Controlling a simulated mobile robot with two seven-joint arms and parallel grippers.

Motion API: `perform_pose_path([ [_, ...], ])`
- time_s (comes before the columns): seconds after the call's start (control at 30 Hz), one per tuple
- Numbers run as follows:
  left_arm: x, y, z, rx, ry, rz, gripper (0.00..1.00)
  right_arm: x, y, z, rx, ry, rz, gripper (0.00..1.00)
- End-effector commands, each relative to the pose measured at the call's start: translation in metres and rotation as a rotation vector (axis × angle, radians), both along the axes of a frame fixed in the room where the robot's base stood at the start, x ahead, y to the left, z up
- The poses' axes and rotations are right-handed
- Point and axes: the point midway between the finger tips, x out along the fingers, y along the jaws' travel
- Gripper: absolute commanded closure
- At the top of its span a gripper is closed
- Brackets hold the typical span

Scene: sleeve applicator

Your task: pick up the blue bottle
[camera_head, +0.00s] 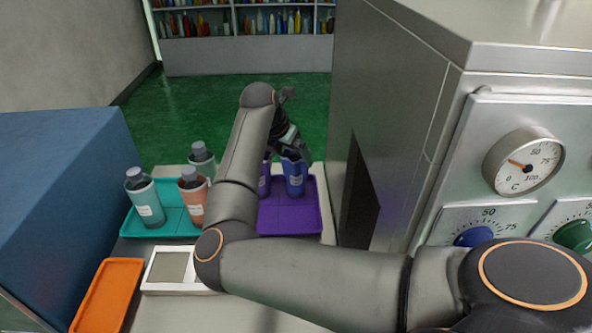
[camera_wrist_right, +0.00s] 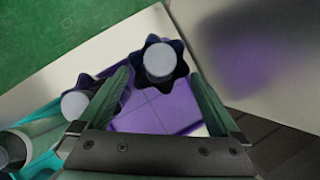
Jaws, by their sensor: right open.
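The blue bottle (camera_head: 295,184) stands upright in the purple tray (camera_head: 300,222), with a pale label on its front. My right gripper (camera_head: 292,153) is above it and hides its top. In the right wrist view, the bottle's grey cap and dark star-shaped shoulder (camera_wrist_right: 160,61) show between the tips of my open right gripper (camera_wrist_right: 160,76). The fingers do not appear closed on it. A second, purple bottle (camera_head: 264,183) stands just left of it, partly hidden by my right arm. It also shows in the wrist view (camera_wrist_right: 76,104), beside the left finger. My left gripper is not in view.
A teal tray (camera_head: 170,228) holds teal bottles (camera_head: 146,200) and an orange bottle (camera_head: 190,205). A metal machine (camera_head: 400,120) closes off the right; a blue block (camera_head: 55,180) stands left.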

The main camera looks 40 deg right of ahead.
Motion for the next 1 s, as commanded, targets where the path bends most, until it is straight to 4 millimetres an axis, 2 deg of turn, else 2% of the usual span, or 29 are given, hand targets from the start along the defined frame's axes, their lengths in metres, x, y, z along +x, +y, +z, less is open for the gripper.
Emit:
perform_pose_path([
  [0.17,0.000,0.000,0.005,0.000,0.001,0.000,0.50,0.001,-0.006,-0.011,-0.001,0.004,0.000,0.01],
  [0.43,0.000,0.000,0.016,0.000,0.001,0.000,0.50,0.008,-0.021,-0.046,-0.001,0.003,-0.001,0.01],
  [0.73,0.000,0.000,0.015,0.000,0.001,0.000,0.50,0.009,-0.023,-0.051,-0.001,0.001,0.000,0.01],
  [1.0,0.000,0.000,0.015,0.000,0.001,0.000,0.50,0.009,-0.023,-0.051,-0.001,0.001,0.000,0.31],
])
